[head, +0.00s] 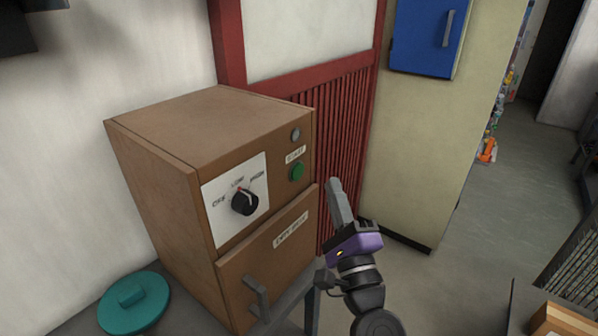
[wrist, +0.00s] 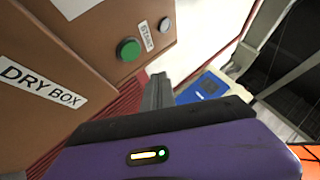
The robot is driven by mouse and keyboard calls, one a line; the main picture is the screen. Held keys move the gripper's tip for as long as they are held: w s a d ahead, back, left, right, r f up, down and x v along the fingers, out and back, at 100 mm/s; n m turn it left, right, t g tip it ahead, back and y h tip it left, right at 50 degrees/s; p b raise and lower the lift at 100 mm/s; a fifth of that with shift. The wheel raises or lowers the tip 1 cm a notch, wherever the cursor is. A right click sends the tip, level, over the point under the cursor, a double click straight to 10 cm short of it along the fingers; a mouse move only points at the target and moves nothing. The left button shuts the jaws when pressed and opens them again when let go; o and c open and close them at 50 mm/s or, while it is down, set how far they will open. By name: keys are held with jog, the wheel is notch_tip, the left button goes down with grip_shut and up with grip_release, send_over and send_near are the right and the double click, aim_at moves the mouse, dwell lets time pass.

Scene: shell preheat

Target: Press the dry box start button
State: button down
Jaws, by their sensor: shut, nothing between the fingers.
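The dry box (head: 160,135) is a brown wooden cabinet. The green start button (head: 297,172) sits on the right of its front, under a START label (head: 295,154). In the wrist view the button (wrist: 129,49) is left of my fingers. My gripper (head: 335,183) is shut and empty, to the right of the dry box front. Its fingertips are near the button's height in the head view and apart from it. The gripper also shows in the wrist view (wrist: 158,80). A small round grey lamp (head: 295,134) is above the label.
A black dial (head: 244,201) on a white plate marks OFF, LOW and HIGH. Below it is a door with a grey handle (head: 258,298). A teal lid (head: 134,303) lies at the left front. Red slatted panelling (head: 340,130) stands behind; floor is open at right.

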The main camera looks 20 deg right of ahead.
aim_at(303, 165)
jog(key=shift+w+a, duration=0.75)
jog(key=shift+w, duration=0.25)
jog(key=shift+w+a, duration=0.7)
jog(key=shift+w, duration=0.25)
jog(key=shift+w+a, duration=0.1)
jog(key=shift+w, duration=0.05)
dwell(0.6)
jog(key=shift+w+a, duration=0.15)
jog(key=shift+w, duration=0.05)
jog(key=shift+w+a, duration=0.25)
jog(key=shift+w, duration=0.1)
dwell(0.8)
jog(key=shift+s+d, duration=0.1)
jog(key=shift+s, duration=0.05)
jog(key=shift+s+d, duration=0.4)
jog(key=shift+s, duration=0.15)
jog(key=s+d, duration=0.1)
jog(key=s, duration=0.1)
jog(key=s+d, duration=0.2)
dwell(0.7)
